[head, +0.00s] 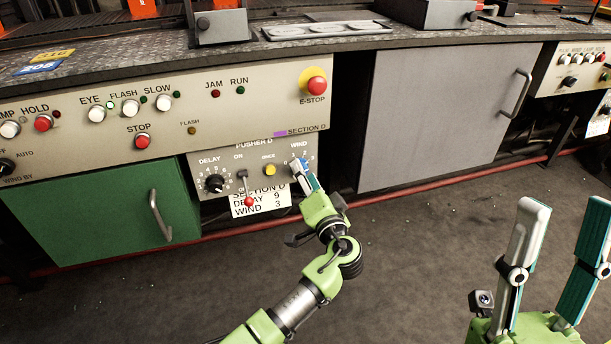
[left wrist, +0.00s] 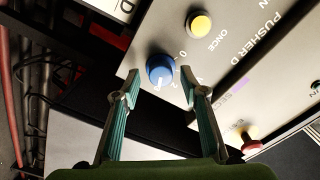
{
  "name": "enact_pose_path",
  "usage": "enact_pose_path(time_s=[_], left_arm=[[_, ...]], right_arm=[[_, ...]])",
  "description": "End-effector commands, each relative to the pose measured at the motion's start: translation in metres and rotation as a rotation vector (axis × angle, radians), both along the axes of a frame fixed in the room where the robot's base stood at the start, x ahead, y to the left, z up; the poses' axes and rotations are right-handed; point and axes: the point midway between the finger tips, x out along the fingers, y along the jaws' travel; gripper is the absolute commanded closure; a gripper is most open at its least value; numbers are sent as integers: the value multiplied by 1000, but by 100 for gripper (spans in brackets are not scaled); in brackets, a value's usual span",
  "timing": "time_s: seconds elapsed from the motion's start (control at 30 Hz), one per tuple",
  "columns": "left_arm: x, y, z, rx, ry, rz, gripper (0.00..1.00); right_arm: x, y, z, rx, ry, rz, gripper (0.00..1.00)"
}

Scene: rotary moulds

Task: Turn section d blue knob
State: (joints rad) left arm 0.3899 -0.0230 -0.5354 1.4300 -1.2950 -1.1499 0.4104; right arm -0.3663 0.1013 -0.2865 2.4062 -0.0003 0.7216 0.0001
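The blue knob (head: 297,164) sits at the right end of the pusher D panel (head: 228,160), under the WIND label. In the head view my left gripper (head: 301,167) is at the knob and hides most of it. In the left wrist view the blue knob (left wrist: 160,70) shows a white pointer line. My left gripper (left wrist: 159,77) is open, with one fingertip on each side of the knob and a gap visible on both sides; contact cannot be told. My right gripper (head: 564,205) is open and empty, low at the right, away from the panels.
The panel also has a black delay knob (head: 214,184), a red-tipped lever (head: 249,200) and a yellow button (head: 270,170). A card (head: 262,201) below reads DELAY 9, WIND 3. A red E-stop (head: 317,86) is above. A grey cabinet (head: 440,110) stands right; open floor lies in front.

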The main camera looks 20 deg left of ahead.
Motion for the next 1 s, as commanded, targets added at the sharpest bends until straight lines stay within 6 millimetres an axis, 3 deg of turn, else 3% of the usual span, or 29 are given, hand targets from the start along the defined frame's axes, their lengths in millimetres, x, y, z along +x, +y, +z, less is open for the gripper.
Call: enact_pose_path(time_s=[0.37,0.8,1.0], left_arm=[[-10,-7,0,-2,0,-1,61],[-82,-55,0,-4,1,-1,61],[-97,-66,0,-1,-1,0,61]], right_arm=[[0,0,0,1,-1,1,60],[0,0,0,1,-1,1,60],[0,0,0,1,-1,1,60]])
